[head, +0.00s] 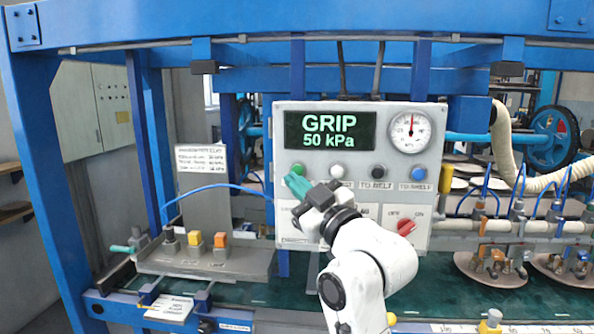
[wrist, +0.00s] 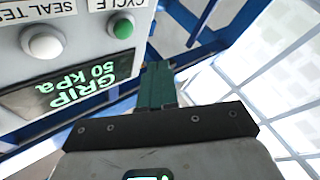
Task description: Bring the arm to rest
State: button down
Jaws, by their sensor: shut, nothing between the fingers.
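My gripper (head: 298,184) is raised in front of the control panel (head: 283,140), near its left side, in the head view. Its teal fingers are together with nothing between them; they also show in the wrist view (wrist: 157,85). The fingers are close to the green button (head: 297,170) and overlap the panel's lower left in the picture. In the wrist view the green button (wrist: 123,28) appears beside the fingers, with a gap between them. My arm covers part of the panel's lower labels. The panel's display (head: 330,131) reads GRIP 50 kPa.
The panel also carries a gauge (head: 410,130), a red switch (head: 406,227) and a blue button (head: 418,173). Suction cups (head: 490,268) hang at right over the green belt (head: 440,297). Blue frame posts (head: 45,170) surround this.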

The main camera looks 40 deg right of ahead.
jog(key=shift+s+a, duration=0.35)
jog(key=shift+a, duration=0.1)
